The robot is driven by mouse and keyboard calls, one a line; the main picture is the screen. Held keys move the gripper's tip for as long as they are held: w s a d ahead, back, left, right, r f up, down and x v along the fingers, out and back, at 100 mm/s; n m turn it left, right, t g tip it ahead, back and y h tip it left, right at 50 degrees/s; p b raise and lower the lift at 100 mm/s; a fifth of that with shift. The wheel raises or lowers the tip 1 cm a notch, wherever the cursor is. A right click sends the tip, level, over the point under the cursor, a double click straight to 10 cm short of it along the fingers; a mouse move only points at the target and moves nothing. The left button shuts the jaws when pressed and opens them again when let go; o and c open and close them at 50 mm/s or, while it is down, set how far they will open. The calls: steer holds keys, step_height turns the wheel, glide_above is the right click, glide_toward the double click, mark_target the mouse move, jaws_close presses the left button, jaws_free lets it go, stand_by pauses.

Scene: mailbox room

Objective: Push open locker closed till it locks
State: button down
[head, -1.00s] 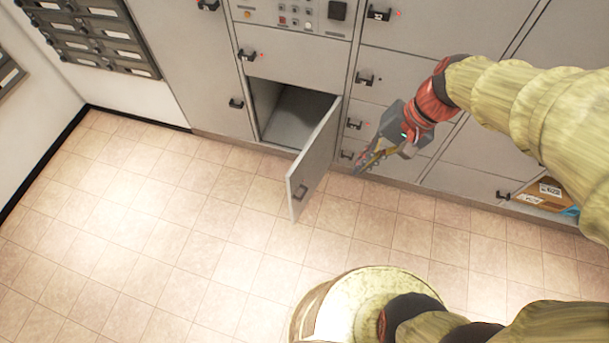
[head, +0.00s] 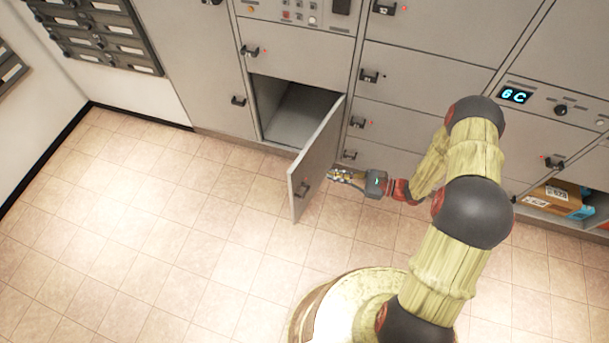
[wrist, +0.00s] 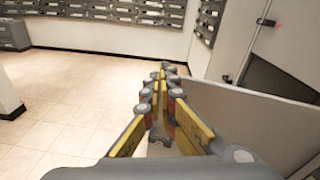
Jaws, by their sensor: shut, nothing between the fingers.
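The open locker (head: 292,112) is a bottom compartment in the grey locker wall, and its inside looks empty. Its grey door (head: 316,165) is hinged on the right and swung out into the room, with a dark handle on its outer face. My gripper (head: 333,175) is shut and empty, low above the floor, just right of the door near its free end. In the wrist view the closed fingers (wrist: 162,75) point past the door (wrist: 255,125), which spans the right side. I cannot tell whether they touch it.
Shut lockers with dark handles (head: 369,76) surround the opening. Another open compartment at the right holds a cardboard box (head: 553,197). Mailboxes (head: 100,35) hang on the left wall. The tiled floor (head: 150,230) left of the door is clear.

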step_height(320, 180, down, 9)
steer(key=s+d+m+t+h, duration=0.1)
steer(key=d+m+t, duration=0.1)
steer(key=m+t, duration=0.2)
steer(key=b, duration=0.4)
glide_toward(297, 170)
steer(key=shift+m, duration=0.3)
steer(key=x, duration=0.5)
steer(key=shift+w+a+f, duration=0.25)
steer(key=shift+a+f, duration=0.1)
steer(key=shift+w+a, duration=0.3)
steer(key=shift+a, duration=0.15)
